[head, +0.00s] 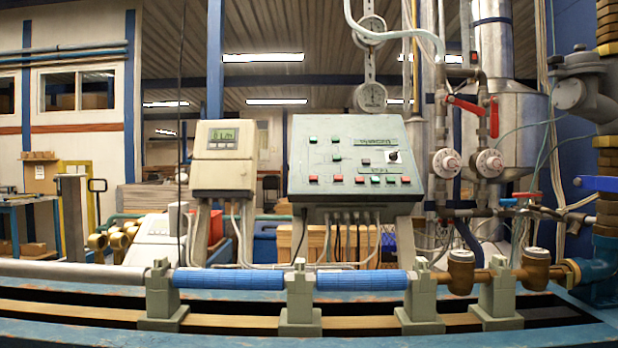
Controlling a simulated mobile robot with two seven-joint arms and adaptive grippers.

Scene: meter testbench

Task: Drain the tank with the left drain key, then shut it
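A silver metal tank (520,150) stands at the right behind pipework. Two red lever handles are on the pipes in front of it. The left red lever (464,105) lies slanted, close to horizontal. The right red lever (494,118) stands upright. A round white-faced fitting is below each lever, one on the left (446,162) and one on the right (489,163). A smaller red handle (527,195) lies roughly level lower down. No label tells which handle is the left drain key. Water flow and tank level cannot be seen. Neither gripper is in view.
A grey control panel (350,132) with several buttons stands in the middle, beside a beige display box (223,155). A bench pipe with blue sleeves (228,279) and brass meters (460,272) crosses the front. A blue handle (597,184) is at far right.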

